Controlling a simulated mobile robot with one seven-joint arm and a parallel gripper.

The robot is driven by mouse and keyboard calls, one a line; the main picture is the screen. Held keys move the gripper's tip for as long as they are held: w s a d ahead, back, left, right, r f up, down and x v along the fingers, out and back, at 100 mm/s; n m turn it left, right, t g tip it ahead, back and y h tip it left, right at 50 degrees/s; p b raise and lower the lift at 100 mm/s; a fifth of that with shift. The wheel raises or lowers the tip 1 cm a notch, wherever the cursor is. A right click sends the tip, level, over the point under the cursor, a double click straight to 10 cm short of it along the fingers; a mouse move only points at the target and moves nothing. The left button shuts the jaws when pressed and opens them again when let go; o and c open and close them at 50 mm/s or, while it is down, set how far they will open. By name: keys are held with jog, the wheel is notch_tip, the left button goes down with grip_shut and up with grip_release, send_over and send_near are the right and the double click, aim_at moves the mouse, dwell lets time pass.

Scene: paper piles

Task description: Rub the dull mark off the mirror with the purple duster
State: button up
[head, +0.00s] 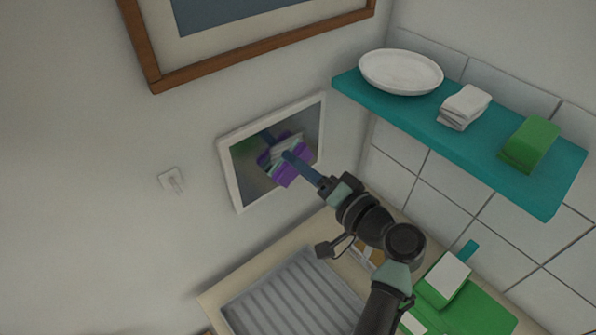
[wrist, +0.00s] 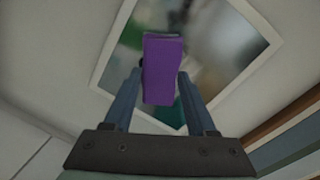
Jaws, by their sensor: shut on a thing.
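The mirror (head: 243,178) hangs on the left wall in a white frame, and it fills the upper part of the wrist view (wrist: 215,45). The purple duster (head: 292,174) is against or very close to the glass near the mirror's middle; whether it touches I cannot tell. My gripper (head: 300,163) is shut on the duster, which sits between the fingers in the wrist view (wrist: 163,70). The glass shows blurred grey and green patches. I cannot tell the dull mark from the reflections, and the duster hides part of the glass.
A teal shelf (head: 450,140) at the right holds a white plate (head: 400,72), folded white cloths (head: 464,106) and a green block (head: 529,144). Below are a ribbed grey tray (head: 290,295) and green items (head: 470,310). A wooden picture frame (head: 265,48) hangs above the mirror.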

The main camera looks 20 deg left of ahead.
jog(key=shift+s+a+p, duration=0.3)
jog(key=shift+s, duration=0.2)
jog(key=shift+s+a+p, duration=0.25)
jog(key=shift+s+a, duration=0.05)
jog(key=shift+s, duration=0.2)
jog(key=shift+w+d+f+b, duration=0.2)
jog(key=shift+w+d+b, duration=0.1)
jog(key=shift+w+b, duration=0.25)
jog(key=shift+s+a+r, duration=0.1)
jog(key=shift+s+a, duration=0.35)
jog(key=shift+w+d+b, duration=0.4)
jog(key=shift+w, duration=0.05)
jog(key=shift+r, duration=0.15)
jog(key=shift+w+d+r+p, duration=0.2)
jog(key=shift+w+r, duration=0.05)
jog(key=shift+r, duration=0.25)
jog(key=shift+w+d+r+p, duration=0.15)
jog(key=shift+w+r+p, duration=0.1)
jog(key=shift+r, duration=0.3)
jog(key=shift+w+d+r+p, duration=0.2)
jog(key=shift+w+r, duration=0.05)
jog(key=shift+r, duration=0.25)
dwell(0.4)
